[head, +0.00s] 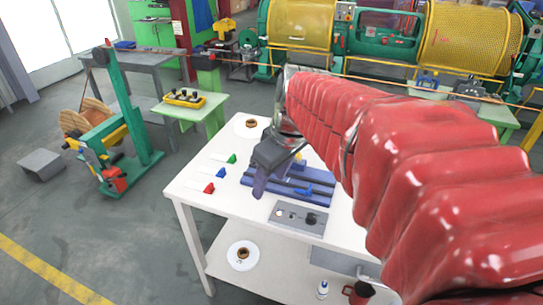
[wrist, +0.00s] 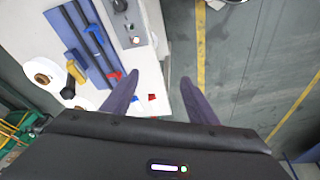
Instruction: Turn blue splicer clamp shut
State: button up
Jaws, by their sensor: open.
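The splicer is a blue base with dark bars on the white table. It shows in the head view (head: 318,201) and in the wrist view (wrist: 68,33). A blue clamp lever (head: 304,191) lies at its right part in the head view; it also shows near the bars in the wrist view (wrist: 96,29). A red lever (wrist: 115,76) sits at the other end. My gripper (head: 259,188) hangs at the left end of the splicer in the head view, hiding part of it. In the wrist view its two fingers (wrist: 160,98) are spread apart with nothing between them.
A grey box with knobs (head: 298,217) lies before the splicer. Small green (head: 231,158), blue (head: 220,173) and red (head: 208,188) pieces lie at the table's left. A white spool (head: 251,127) is at the back corner. My red-sleeved arm covers the table's right side.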

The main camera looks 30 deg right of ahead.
jog(key=w+d+f+n+y, duration=0.1)
jog(key=w+d+f+n, duration=0.15)
jog(key=d, duration=0.75)
jog(key=n+y, duration=0.1)
jog(key=n, duration=0.1)
send_over(310, 187)
jog(key=s+d, duration=0.4)
jog(key=s, duration=0.1)
notch_tip(310, 187, down, 3)
jog(key=shift+a+r, duration=0.15)
jog(key=shift+a, duration=0.15)
jog(key=shift+w, duration=0.1)
jog(key=x, duration=1.3)
jog(key=shift+w+a+f, duration=0.1)
jog(key=shift+a+f, duration=0.05)
jog(key=shift+f, duration=0.25)
jog(key=shift+c, duration=0.5)
jog(key=shift+m, duration=0.25)
jog(key=c, duration=1)
